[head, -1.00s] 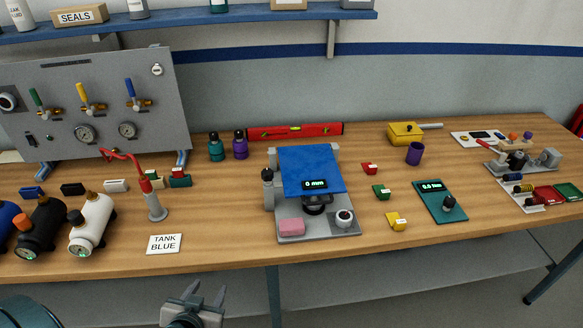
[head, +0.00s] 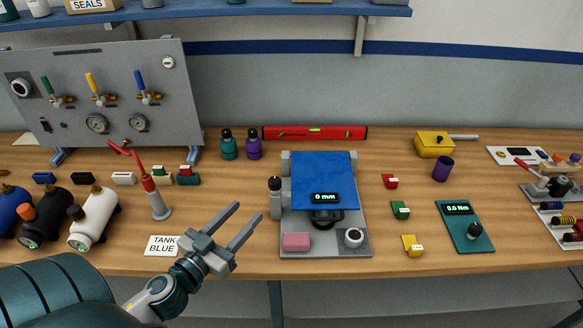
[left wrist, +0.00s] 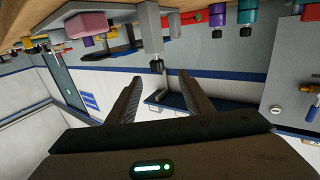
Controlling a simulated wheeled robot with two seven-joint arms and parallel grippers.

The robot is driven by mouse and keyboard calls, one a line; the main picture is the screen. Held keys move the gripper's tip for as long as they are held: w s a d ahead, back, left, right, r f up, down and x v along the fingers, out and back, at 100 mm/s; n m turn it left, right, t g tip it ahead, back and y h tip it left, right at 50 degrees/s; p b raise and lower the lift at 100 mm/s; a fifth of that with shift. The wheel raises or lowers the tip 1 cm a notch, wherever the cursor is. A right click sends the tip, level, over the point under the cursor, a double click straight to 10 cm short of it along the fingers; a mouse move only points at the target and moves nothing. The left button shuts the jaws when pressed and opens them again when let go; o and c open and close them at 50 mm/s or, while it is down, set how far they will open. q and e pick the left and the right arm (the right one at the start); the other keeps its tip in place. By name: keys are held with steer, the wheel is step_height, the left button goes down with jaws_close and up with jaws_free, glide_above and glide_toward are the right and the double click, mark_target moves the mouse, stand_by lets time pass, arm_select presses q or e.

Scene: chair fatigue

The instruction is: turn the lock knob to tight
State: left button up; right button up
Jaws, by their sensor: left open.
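The test rig (head: 328,245) has a grey base, a blue pad (head: 320,175) and a display reading 0 mm (head: 325,198). A round knob with a pale face (head: 354,237) sits at its front right corner. A dark-topped upright knob (head: 275,186) stands at its left side. No legible label shows which is the lock knob. My left gripper (head: 247,213) is open and empty, left of the rig's front left corner and apart from it. In the left wrist view, a dark knob (left wrist: 157,66) shows beyond the open fingers (left wrist: 159,78). My right gripper is out of view.
A pink block (head: 296,241) lies on the rig's front left. A TANK BLUE card (head: 163,246) and a red-handled post (head: 157,205) are left of the gripper. Small red, green and yellow blocks (head: 400,210) lie right of the rig. Bottles (head: 228,146) stand behind.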

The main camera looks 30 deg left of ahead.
mark_target(274, 182)
arm_select(q)
steer(key=w+d+p, duration=0.1)
steer(key=w+p, duration=0.6)
steer(key=w, duration=1)
steer(key=shift+r+h, duration=0.2)
steer(key=shift+h, duration=0.1)
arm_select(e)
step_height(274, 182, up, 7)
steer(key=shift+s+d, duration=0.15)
arm_select(q)
steer(key=shift+w, duration=0.1)
steer(key=c, duration=1.1)
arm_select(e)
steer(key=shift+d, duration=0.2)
